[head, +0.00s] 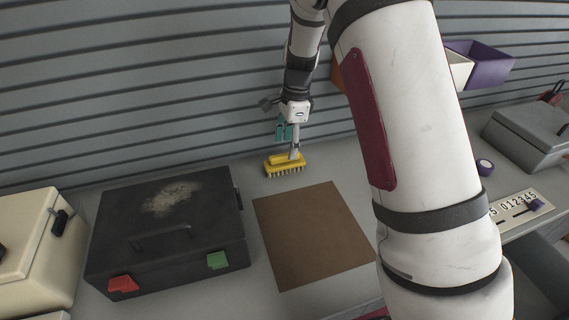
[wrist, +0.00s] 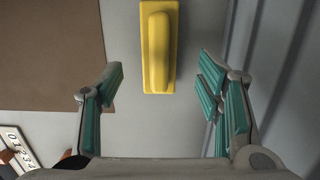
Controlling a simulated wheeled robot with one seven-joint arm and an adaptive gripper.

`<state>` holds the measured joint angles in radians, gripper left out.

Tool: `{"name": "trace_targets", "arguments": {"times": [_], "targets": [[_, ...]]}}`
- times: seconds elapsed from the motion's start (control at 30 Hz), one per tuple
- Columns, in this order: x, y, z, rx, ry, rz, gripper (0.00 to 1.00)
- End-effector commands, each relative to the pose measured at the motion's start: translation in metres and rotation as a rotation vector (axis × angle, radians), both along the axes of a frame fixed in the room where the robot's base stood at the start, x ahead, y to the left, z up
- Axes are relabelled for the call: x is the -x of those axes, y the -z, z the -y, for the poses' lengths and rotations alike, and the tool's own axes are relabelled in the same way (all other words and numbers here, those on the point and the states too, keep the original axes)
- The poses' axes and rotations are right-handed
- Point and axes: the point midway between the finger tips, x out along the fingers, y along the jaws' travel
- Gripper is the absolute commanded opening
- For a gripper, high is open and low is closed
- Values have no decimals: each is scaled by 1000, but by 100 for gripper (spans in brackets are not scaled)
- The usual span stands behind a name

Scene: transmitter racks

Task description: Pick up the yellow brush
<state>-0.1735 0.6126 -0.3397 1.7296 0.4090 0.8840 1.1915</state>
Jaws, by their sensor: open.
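The yellow brush (head: 285,164) lies on the grey bench with its bristles down, near the slatted wall. In the wrist view the yellow brush (wrist: 158,46) lies lengthwise at the top middle, with its raised handle facing the camera. My gripper (head: 290,138) is just above and behind the brush in the head view. In the wrist view my gripper (wrist: 160,82) is open, with a teal-padded finger on each side of the gap. The brush lies ahead of the gap between the fingers, and nothing is held.
A brown mat (head: 314,234) lies beside the brush. A black case (head: 170,235) with red and green latches stands left, next to a cream box (head: 38,245). At right are a purple tape roll (head: 485,167), a number scale (head: 520,208) and a grey toolbox (head: 530,135).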

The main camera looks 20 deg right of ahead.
Motion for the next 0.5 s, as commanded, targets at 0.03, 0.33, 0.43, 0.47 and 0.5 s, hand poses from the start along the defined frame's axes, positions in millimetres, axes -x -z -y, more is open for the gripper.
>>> {"name": "trace_targets", "arguments": {"times": [0.03, 0.33, 0.43, 0.47, 0.5], "targets": [[0, 6, 0, 0, 0, -1, 60], [2, 30, -5, 0, 0, -4, 60], [3, 44, -7, 0, 1, -4, 60], [2, 48, -8, 0, 1, -2, 60], [2, 54, -8, 0, 0, -2, 60]]}}
